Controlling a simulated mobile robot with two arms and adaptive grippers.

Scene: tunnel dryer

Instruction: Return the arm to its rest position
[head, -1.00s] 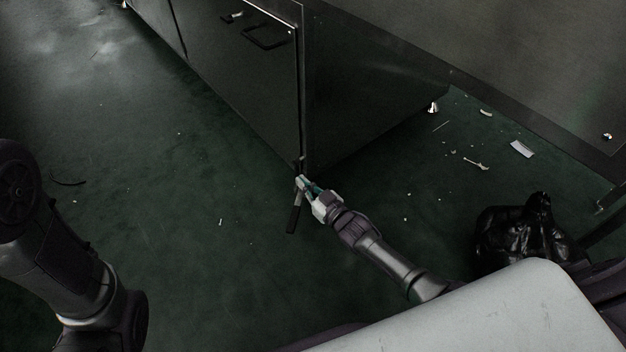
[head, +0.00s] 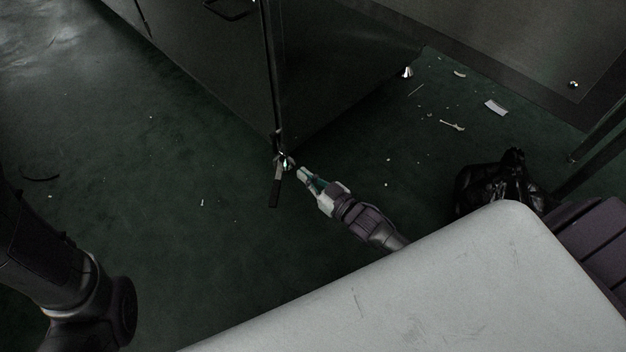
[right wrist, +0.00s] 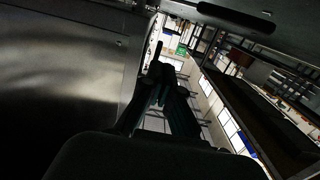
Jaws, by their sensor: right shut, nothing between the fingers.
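My right gripper (head: 308,178) is in the middle of the head view, shut and empty. Its tip is just right of a small lever handle (head: 276,185) at the lower corner of the dark dryer cabinet (head: 330,95), with a narrow gap between them. The handle hangs down, slightly tilted. In the right wrist view the closed fingers (right wrist: 163,75) show dark against a bright background. My left arm comes in at the left edge of the head view, but its gripper is out of the picture.
A black bag (head: 490,185) sits on the floor at the right. Litter, including a white scrap (head: 496,107), lies near the back wall. A pale grey surface (head: 420,285) fills the lower right. The dark green floor (head: 150,200) is largely clear at the left.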

